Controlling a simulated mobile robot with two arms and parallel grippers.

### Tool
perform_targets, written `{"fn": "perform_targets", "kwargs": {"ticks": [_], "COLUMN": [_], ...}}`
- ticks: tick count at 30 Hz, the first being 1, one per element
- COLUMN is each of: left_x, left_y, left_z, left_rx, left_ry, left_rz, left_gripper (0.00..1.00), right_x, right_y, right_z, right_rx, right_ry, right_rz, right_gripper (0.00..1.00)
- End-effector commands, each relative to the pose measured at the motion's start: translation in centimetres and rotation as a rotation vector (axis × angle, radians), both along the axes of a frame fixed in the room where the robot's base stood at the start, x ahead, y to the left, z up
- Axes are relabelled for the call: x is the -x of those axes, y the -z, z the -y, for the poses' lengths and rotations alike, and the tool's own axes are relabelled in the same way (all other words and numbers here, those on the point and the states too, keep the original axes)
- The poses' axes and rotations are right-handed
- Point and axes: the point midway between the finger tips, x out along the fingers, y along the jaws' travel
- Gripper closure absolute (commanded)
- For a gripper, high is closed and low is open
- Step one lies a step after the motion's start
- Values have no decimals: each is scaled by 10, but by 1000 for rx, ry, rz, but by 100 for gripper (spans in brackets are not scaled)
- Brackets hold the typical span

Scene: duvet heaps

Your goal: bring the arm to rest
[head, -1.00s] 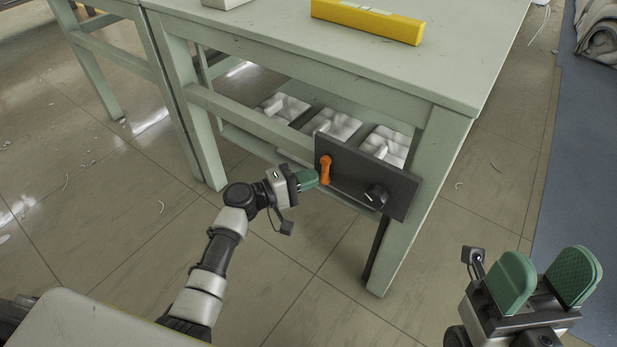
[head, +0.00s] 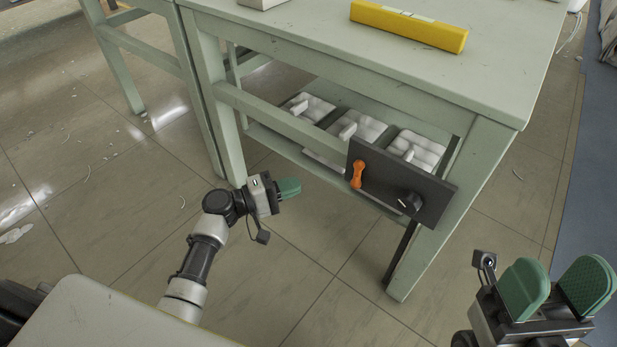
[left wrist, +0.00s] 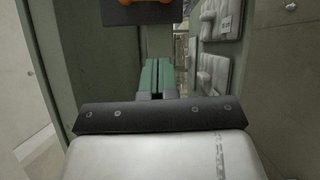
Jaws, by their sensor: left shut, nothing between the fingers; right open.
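My left gripper (head: 289,188) is shut and empty, held above the floor to the left of the dark panel (head: 428,194). A clear gap lies between its green fingertips and the orange handle (head: 357,175) on that panel. In the left wrist view the closed green fingers (left wrist: 157,76) point forward, with the orange handle (left wrist: 146,2) partly cut off at the top edge. My right gripper (head: 556,290) is open and empty at the lower right, its green fingers spread apart.
The pale green table (head: 400,62) stands ahead, with a yellow bar (head: 408,24) on top. White moulded pieces (head: 361,128) lie on its lower shelf. The panel also carries a black knob (head: 410,201). Bare tiled floor (head: 290,280) lies between my arms. A blue mat (head: 598,150) is at the right.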

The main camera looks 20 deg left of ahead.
Motion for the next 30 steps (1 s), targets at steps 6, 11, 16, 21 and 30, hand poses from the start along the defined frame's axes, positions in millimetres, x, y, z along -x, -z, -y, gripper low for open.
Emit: {"fn": "perform_targets", "kwargs": {"ticks": [6,11,16,21,30], "left_x": [11,12,11,11,4], "left_y": [0,0,0,0,4], "left_z": [-13,-14,-14,-14,-6], "left_rx": [-1,-1,-1,-1,-280], "left_ry": [0,1,0,0,-225], "left_rz": [0,1,1,1,76], "left_gripper": [100,100,100,100,100], "right_x": [0,0,0,0,-1], "right_y": [-4,-4,-4,-3,-3], "right_z": [0,0,0,0,0], "right_rx": [-1,-1,-1,-1,-2], "right_ry": [0,0,-1,-1,-1], "right_rz": [2,2,2,0,0], "right_gripper": [43,43,43,43,43]}}
